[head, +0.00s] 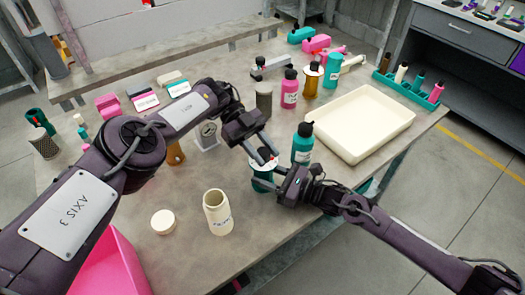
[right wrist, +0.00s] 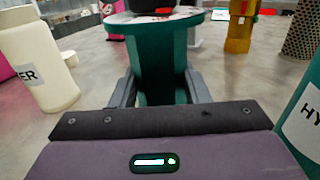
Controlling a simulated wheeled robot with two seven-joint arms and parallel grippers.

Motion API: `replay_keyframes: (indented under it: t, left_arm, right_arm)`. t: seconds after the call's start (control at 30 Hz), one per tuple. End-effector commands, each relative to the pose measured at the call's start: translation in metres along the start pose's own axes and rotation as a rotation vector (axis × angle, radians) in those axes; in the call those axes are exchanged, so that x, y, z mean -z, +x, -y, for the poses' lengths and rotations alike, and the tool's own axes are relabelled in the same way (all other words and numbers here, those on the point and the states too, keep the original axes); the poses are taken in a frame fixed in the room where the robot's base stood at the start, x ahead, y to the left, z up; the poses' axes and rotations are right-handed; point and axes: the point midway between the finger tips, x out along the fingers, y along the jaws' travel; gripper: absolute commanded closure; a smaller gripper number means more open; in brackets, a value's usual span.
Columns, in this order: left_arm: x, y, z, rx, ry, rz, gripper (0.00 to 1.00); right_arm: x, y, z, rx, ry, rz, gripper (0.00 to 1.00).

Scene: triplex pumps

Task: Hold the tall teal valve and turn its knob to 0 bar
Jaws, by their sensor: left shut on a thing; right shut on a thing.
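The tall teal valve (head: 262,184) stands upright on the table, partly hidden by both grippers. In the right wrist view its teal body (right wrist: 155,60) fills the middle, with a pale dial face with red marks (right wrist: 178,17) on top and a dark knob (right wrist: 150,5) above it. My left gripper (head: 264,157) comes from above, shut on the knob. My right gripper (head: 270,178) comes from the right, shut on the body; its fingers show on either side of the body in the right wrist view (right wrist: 157,88). The dial reading cannot be made out.
A teal bottle (head: 302,146) stands close behind my right gripper. An open cream jar (head: 218,213) and its lid (head: 163,222) are at the front left. A cream tray (head: 362,148) lies to the right. Several bottles stand behind. A pressure gauge (head: 207,135) is to the left.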

Motion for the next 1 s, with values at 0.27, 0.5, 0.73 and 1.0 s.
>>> replay_keyframes:
  t: [0.27,0.5,0.73,1.0]
  left_arm:
    - [0.0006,0.0023,-0.0006,-0.063,0.029,0.012,0.91]
    - [0.0001,0.002,-0.0028,-0.083,0.033,0.022,0.91]
    - [-0.0002,0.002,-0.0033,-0.084,0.032,0.022,0.91]
    - [-0.0003,0.0017,-0.0037,-0.085,0.031,0.021,0.46]
  right_arm:
    - [-0.0014,0.0038,-0.0078,-0.017,0.002,0.006,0.93]
    - [-0.0012,0.0037,-0.0076,-0.016,0.003,0.005,0.93]
    - [-0.001,0.0034,-0.0069,-0.015,0.004,0.005,0.93]
    - [-0.0008,0.0027,-0.0055,-0.012,0.003,0.004,0.93]
